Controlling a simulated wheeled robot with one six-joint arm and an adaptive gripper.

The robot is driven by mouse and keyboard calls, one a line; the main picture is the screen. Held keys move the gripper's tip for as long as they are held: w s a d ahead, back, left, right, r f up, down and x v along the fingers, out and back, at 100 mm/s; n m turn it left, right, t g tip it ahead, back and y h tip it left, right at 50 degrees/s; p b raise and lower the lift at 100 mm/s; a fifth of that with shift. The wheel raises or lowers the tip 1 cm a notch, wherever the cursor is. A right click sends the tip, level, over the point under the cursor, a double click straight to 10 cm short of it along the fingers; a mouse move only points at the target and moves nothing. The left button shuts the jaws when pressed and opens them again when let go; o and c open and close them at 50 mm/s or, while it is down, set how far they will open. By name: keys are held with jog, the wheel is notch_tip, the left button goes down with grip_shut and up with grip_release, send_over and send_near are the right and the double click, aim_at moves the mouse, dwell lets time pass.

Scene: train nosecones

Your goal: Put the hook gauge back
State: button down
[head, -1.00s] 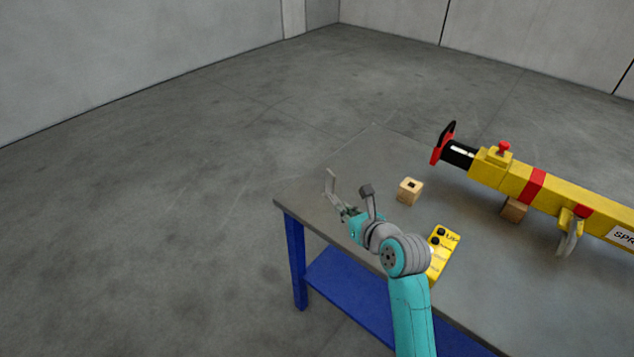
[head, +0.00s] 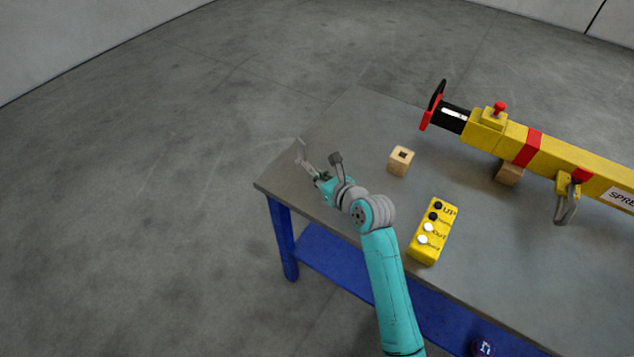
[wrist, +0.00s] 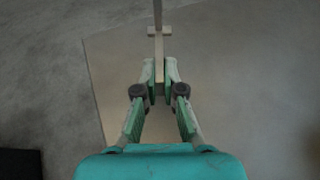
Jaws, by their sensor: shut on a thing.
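The hook gauge (head: 302,154) is a thin, pale grey metal piece. My gripper (head: 315,175) is shut on it above the left end of the table. In the head view it sticks out beyond the fingertips, leaning up and left. In the wrist view the gauge (wrist: 158,42) shows as a narrow bar with a short crosspiece, between the fingers of my gripper (wrist: 159,82). A small wooden block (head: 398,165) with a dark square hole in its top stands on the table, to the right of my gripper and apart from it.
The grey table (head: 345,120) has blue legs. A yellow control box (head: 433,232) with knobs lies near its front edge. A long yellow spreader (head: 550,155) with a black and red end rests on wooden supports at the right. The table's back left is clear.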

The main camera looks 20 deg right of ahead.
aim_at(317, 189)
jog(key=shift+f, duration=1.6)
jog(key=shift+f, duration=0.3)
